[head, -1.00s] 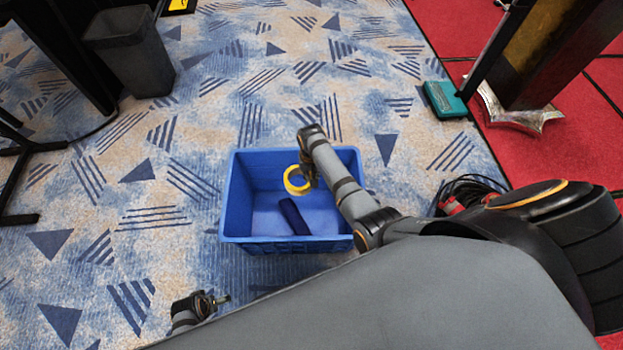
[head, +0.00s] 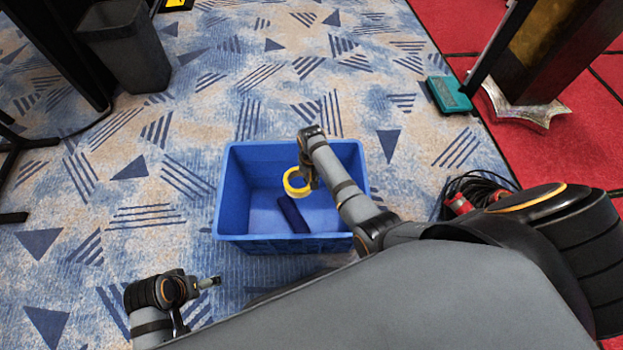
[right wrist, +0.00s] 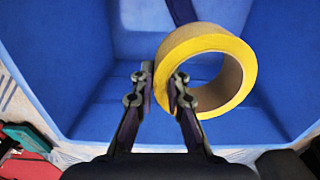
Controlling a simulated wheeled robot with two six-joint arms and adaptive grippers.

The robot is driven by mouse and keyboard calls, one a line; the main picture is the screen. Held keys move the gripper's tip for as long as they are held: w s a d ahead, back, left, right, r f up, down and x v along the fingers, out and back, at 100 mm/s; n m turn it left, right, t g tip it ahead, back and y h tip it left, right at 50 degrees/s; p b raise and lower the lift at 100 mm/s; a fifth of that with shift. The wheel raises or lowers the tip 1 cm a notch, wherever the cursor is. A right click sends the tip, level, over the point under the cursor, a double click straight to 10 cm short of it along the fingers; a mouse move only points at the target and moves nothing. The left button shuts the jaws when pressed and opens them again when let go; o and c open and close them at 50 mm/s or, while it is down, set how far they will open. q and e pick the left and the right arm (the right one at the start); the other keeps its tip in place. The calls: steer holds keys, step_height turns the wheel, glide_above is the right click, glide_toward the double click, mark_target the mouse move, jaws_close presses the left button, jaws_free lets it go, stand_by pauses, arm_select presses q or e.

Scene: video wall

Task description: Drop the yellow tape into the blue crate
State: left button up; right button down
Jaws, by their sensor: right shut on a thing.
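The yellow tape (head: 288,187) is a ring with a tan inner core. My right gripper (head: 308,184) is shut on one side of its ring and holds it within the outline of the blue crate. The tape (right wrist: 243,72) also shows in the right wrist view, just right of the fingertips (right wrist: 160,84), with crate walls and floor behind it. The blue crate (head: 233,195) stands open on the carpet; my right arm covers part of its right side. My left gripper (head: 211,282) is at the lower left, outside the crate; its finger opening is too small to judge.
A dark blue long object (head: 292,214) lies on the crate floor. A coil of black cable (head: 478,192) lies right of the crate. A grey bin (head: 125,45) stands at upper left, a teal object (head: 448,95) at upper right. Carpet left of the crate is clear.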

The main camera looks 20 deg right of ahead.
arm_select(q)
steer(key=shift+d+r, duration=0.1)
steer(key=shift+r, duration=0.2)
arm_select(e)
steer(key=c, duration=1.3)
jaws_free()
step_height(320, 180, up, 12)
steer(key=shift+f, duration=0.1)
